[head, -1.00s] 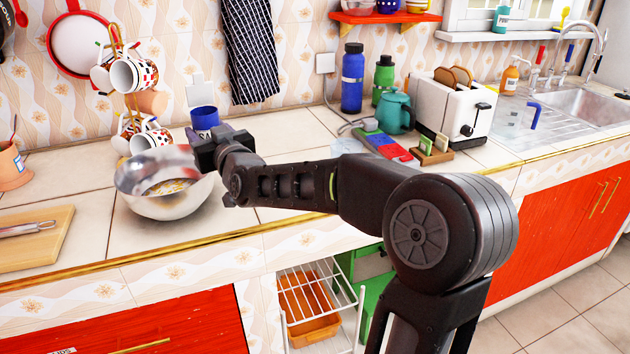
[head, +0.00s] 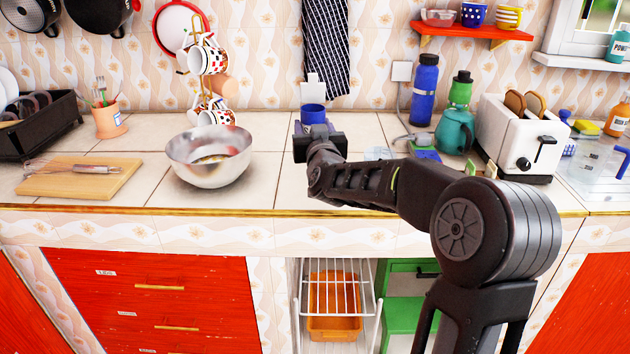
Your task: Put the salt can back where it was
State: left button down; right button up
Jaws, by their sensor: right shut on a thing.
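The salt can (head: 313,114) is blue and shows in the head view above and behind my right gripper (head: 315,133). My right gripper is shut on it. The can looks upright; its lower part is mostly hidden by the gripper, so I cannot tell whether it touches the counter. A white piece (head: 313,90) shows just above the can. My left gripper is not in view.
A metal bowl (head: 209,157) stands left of the gripper, with a mug tree (head: 207,60) behind it. A cutting board (head: 82,178) lies further left. Counter between bowl and can is clear.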

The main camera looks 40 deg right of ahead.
notch_tip(320, 180, down, 5)
jog(key=shift+f+b, duration=0.15)
jog(key=shift+b, duration=0.3)
jog(key=shift+f, duration=0.45)
jog(key=shift+f, duration=1.85)
jog(key=shift+f+b, duration=0.15)
jog(key=shift+b, duration=0.2)
jog(key=o, duration=1.1)
jog(key=shift+f, duration=0.1)
jog(key=o, duration=0.5)
